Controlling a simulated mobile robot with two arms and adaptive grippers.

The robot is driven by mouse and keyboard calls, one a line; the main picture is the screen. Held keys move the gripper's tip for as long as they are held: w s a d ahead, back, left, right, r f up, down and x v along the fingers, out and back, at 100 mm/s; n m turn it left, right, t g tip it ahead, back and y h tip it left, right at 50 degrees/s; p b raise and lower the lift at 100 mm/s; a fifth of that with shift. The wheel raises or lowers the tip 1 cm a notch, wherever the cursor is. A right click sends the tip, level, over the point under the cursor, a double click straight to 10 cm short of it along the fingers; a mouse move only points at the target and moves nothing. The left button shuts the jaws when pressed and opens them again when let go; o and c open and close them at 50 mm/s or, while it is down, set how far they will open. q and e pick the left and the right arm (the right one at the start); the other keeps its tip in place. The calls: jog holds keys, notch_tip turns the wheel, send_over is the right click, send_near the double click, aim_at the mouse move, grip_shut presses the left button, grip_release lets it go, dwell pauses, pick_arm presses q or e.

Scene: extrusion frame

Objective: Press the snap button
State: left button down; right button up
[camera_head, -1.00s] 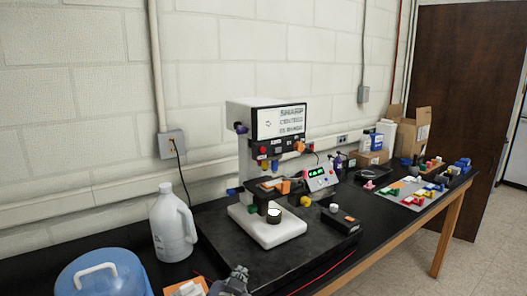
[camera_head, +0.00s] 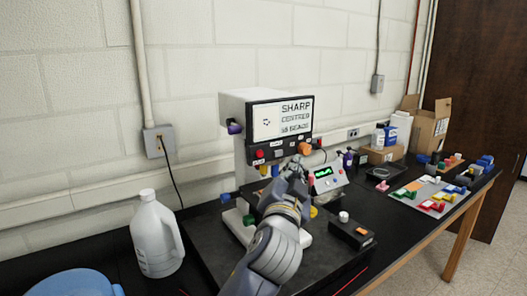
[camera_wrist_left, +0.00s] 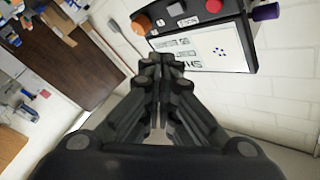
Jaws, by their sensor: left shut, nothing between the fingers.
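A bench machine (camera_head: 236,108) stands against the wall with a lit screen (camera_head: 283,118). The strip below the screen carries a red button (camera_head: 260,154), a grey button (camera_head: 278,152) and an orange knob (camera_head: 304,148). In the wrist view the strip appears upside down, with the red button (camera_wrist_left: 213,6), grey button (camera_wrist_left: 176,9) and orange knob (camera_wrist_left: 141,24). The labels are too small to read, so I cannot tell which is the snap button. My left gripper (camera_head: 299,166) is shut and empty, just below the strip in the head view; its fingertips (camera_wrist_left: 161,64) show in the wrist view.
A small device with a green display (camera_head: 325,178) and a black box with a white knob (camera_head: 352,232) stand right of my arm. A white jug (camera_head: 157,237) stands at left. Coloured blocks (camera_head: 432,204) and cardboard boxes (camera_head: 428,132) are farther right.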

aim_at(260, 154)
pick_arm(q)
jog(key=shift+w+a+r, duration=0.1)
jog(key=shift+w+a, duration=1.25)
jog(key=shift+w, duration=0.25)
jog(key=shift+w+a, duration=1.3)
jog(key=shift+w, duration=0.25)
pick_arm(e)
jog(key=shift+s+d+r, duration=0.1)
jog(key=shift+s, duration=1.75)
jog(key=shift+s+g, duration=0.25)
jog(key=shift+g, duration=0.05)
pick_arm(q)
jog(key=shift+w+p, duration=0.1)
jog(key=shift+p, duration=0.2)
jog(key=shift+w+a, duration=0.25)
pick_arm(e)
jog(key=shift+r, duration=0.1)
